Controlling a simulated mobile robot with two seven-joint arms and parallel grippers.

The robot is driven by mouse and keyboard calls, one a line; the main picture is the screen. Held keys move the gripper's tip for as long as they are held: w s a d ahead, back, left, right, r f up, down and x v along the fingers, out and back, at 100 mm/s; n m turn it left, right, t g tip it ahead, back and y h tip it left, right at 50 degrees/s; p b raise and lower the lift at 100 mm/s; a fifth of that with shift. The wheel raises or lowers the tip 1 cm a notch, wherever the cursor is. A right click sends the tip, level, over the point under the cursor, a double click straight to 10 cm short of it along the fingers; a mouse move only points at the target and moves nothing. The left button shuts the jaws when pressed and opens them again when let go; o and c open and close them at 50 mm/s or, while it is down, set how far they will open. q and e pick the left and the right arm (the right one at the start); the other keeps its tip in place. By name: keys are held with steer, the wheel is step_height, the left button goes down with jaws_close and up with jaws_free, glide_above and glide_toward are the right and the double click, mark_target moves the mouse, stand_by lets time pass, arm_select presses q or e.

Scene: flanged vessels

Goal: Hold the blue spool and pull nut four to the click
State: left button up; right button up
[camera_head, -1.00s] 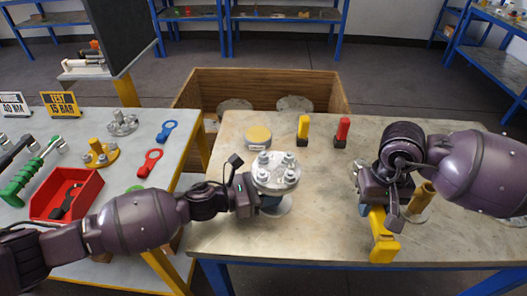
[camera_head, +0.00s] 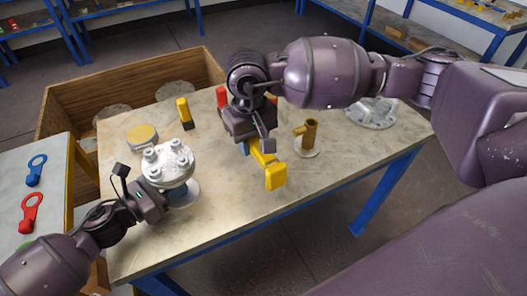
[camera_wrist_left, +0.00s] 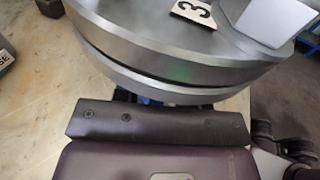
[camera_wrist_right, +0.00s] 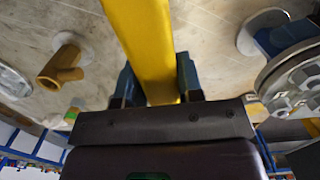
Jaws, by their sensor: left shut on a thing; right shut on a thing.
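The blue spool (camera_head: 181,189) stands upright on the bench under a round grey flange (camera_head: 168,165) with several nuts on top. My left gripper (camera_head: 165,196) is shut on the spool below the flange. In the left wrist view the flange (camera_wrist_left: 150,55) hides the fingertips; a label "3" lies beside a grey nut (camera_wrist_left: 270,20). Nut four cannot be picked out. My right gripper (camera_head: 252,150) is shut on a yellow tool (camera_head: 275,177), right of the spool and apart from it. The right wrist view shows the yellow tool (camera_wrist_right: 142,40) between blue fingers.
A brass fitting (camera_head: 309,132) stands right of the yellow tool. A grey flanged part (camera_head: 372,113) lies farther right. A yellow-and-black piece (camera_head: 184,112), a partly hidden red piece (camera_head: 221,96) and a yellow-topped disc (camera_head: 142,135) stand behind. The bench front (camera_head: 230,205) is clear.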

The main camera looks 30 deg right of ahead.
steer(key=a+r+n, duration=0.6)
steer(key=a+r, duration=0.5)
steer(key=a, duration=0.1)
steer(key=shift+s+f+n+t, duration=0.1)
steer(key=shift+s+f+n, duration=0.25)
steer(key=shift+f, duration=0.45)
steer(key=shift+s+f+n+t, duration=0.15)
steer(key=shift+f+n, duration=0.3)
steer(key=shift+f, duration=0.3)
steer(key=shift+s+f+n+t, duration=0.1)
steer(key=shift+s+f+n, duration=0.25)
steer(key=shift+f, duration=0.45)
steer(key=shift+w+f, duration=0.1)
steer(key=shift+f, duration=1.15)
